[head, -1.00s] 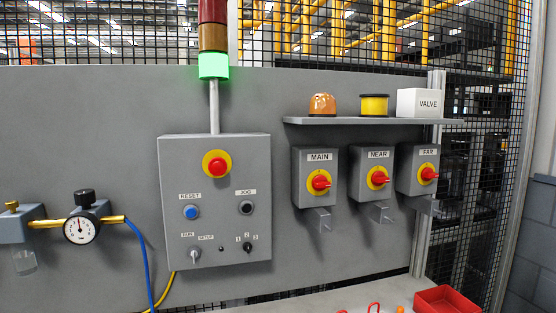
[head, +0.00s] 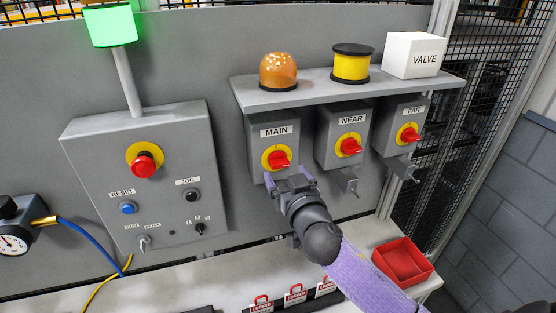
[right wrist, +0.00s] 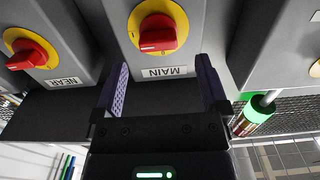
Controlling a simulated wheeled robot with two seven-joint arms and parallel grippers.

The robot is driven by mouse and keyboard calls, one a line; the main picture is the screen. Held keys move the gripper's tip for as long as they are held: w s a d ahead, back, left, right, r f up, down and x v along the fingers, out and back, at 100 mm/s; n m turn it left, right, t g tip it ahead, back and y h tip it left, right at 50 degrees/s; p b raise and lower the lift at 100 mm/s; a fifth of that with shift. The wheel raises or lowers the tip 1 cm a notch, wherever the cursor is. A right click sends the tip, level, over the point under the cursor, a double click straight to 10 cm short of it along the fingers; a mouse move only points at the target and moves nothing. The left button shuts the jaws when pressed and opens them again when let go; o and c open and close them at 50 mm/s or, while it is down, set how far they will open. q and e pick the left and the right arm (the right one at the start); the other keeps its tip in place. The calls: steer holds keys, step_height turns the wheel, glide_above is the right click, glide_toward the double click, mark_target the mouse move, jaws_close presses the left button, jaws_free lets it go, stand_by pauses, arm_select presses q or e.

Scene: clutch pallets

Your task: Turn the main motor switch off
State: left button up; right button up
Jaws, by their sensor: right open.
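The main motor switch (head: 279,160) is a red rotary handle on a yellow disc, on the grey box labelled MAIN. Its handle lies roughly sideways in the head view. It also shows upside down in the right wrist view (right wrist: 158,40). My right gripper (head: 289,181) is just below and in front of this switch in the head view. In the right wrist view its two purple fingers (right wrist: 163,84) are spread, with nothing between them, and the MAIN handle is beyond the tips. I see no contact with the handle. My left gripper is not in view.
The NEAR switch (head: 348,147) and FAR switch (head: 409,134) are on boxes to the right. A shelf (head: 345,88) above carries an amber beacon, a yellow spool and a VALVE box. A control panel (head: 150,180) stands left. A red tray (head: 402,262) and red padlocks are on the bench.

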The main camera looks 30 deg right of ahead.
mark_target(281, 165)
steer(key=shift+x, duration=1.75)
